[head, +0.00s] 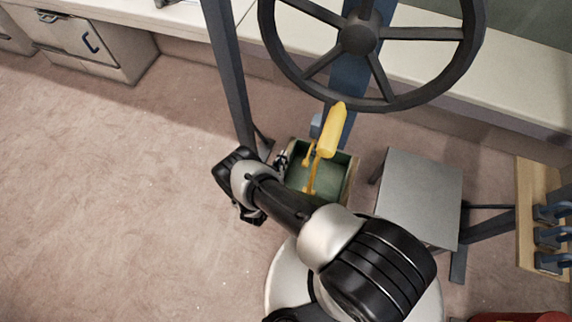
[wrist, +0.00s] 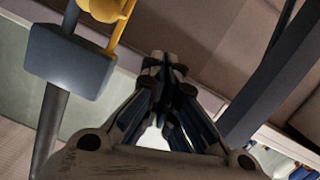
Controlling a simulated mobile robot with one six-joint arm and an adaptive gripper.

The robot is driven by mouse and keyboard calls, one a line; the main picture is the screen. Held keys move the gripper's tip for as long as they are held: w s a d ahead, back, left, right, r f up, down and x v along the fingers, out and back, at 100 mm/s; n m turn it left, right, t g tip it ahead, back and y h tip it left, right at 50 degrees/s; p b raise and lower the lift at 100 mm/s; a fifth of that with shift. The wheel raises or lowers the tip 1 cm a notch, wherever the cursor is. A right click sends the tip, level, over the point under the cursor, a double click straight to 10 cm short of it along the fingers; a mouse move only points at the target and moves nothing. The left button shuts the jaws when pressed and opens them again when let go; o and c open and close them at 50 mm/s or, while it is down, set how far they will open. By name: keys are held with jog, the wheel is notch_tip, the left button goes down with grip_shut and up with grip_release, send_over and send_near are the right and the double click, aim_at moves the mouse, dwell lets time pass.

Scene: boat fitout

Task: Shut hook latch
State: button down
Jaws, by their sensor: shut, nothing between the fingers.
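I cannot tell for sure which part is the hook latch. A yellow handle (head: 333,131) with a thin yellow rod stands above an open green-lined box in the head view. A blue-grey block is beside it. In the wrist view a yellow part (wrist: 107,9) shows at the upper left, next to the grey block (wrist: 70,60) on a dark post. My gripper (wrist: 162,66) is shut and empty, to the right of the block and apart from it in the picture. In the head view my wrist is left of the box, and my fingers are hard to make out.
The open box (head: 349,176) is beside my arm. A large dark handwheel (head: 358,38) is above it, with a dark upright post (head: 228,70) to its left. A grey table (head: 420,190) and a board with blue-grey hooks (head: 530,215) are right. The left floor is clear.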

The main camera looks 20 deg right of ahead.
jog(key=f+p+v, duration=0.1)
jog(key=v, duration=0.8)
jog(key=shift+a, duration=0.45)
jog(key=shift+f, duration=0.1)
